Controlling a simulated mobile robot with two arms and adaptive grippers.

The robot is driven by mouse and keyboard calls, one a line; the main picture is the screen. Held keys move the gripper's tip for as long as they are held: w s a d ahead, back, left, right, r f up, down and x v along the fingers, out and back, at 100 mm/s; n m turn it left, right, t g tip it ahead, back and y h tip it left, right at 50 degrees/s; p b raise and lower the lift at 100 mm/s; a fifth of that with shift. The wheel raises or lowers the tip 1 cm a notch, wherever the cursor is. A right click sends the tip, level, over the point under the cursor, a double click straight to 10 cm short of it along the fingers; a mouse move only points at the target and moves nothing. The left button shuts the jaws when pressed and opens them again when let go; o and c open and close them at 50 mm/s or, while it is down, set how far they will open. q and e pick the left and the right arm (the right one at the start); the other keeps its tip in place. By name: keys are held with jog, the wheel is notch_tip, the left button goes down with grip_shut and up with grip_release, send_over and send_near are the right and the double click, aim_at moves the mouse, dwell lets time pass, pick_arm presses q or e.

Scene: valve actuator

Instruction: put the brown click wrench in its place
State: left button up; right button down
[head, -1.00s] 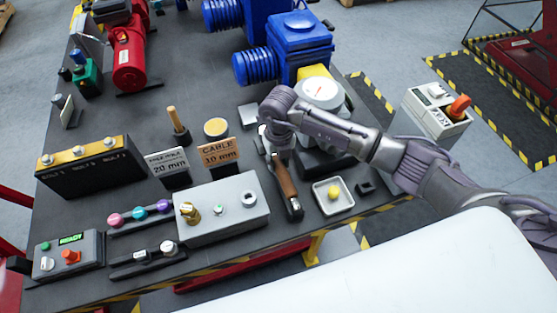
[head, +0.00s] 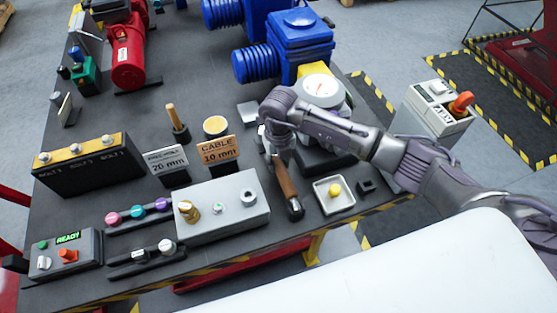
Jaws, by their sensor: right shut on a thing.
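The brown click wrench (head: 284,178) has a brown handle and a dark end that points down toward the front edge of the table. My right gripper (head: 275,152) reaches down from my bent right wrist, in the middle of the head view. It is shut on the upper end of the wrench, and its fingers are partly hidden by the wrist. Whether the wrench's lower end touches the table is hard to tell. My left gripper is out of view.
A grey box (head: 222,212) with a brass knob stands just left of the wrench. A white tray (head: 334,196) with a yellow ball is at its right. Signs (head: 217,152), a dark block with gold top (head: 82,165) and a blue valve actuator (head: 300,45) stand around.

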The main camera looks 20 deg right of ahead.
jog(key=shift+f+b, duration=0.5)
jog(key=shift+f, duration=0.1)
jog(key=c, duration=0.8)
grip_release()
jog(key=shift+o, duration=0.3)
jog(key=shift+s, duration=0.1)
